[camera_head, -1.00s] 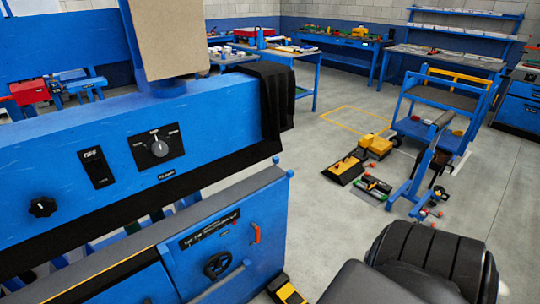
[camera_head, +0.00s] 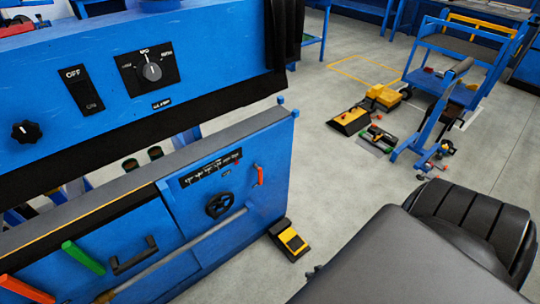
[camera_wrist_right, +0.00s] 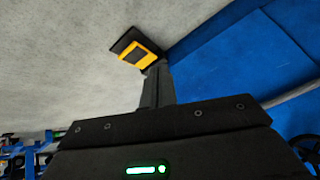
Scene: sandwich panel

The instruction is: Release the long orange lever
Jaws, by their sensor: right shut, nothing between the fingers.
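A long orange lever (camera_head: 25,289) shows in the head view at the bottom left corner, on the front of the blue machine; it slants and its left end is cut off by the frame edge. A shorter green lever (camera_head: 83,257) slants beside it. A small orange handle (camera_head: 259,175) is at the right end of the machine front. My right gripper (camera_wrist_right: 155,75) is shut and empty in the right wrist view, over the floor near a yellow-and-black foot pedal (camera_wrist_right: 139,50), apart from the orange lever. My left gripper is not in view.
The blue machine (camera_head: 130,100) fills the left, with a knob panel, a black handwheel (camera_head: 219,205) and a black handle (camera_head: 134,255). The foot pedal stands by its right end in the head view (camera_head: 291,240).

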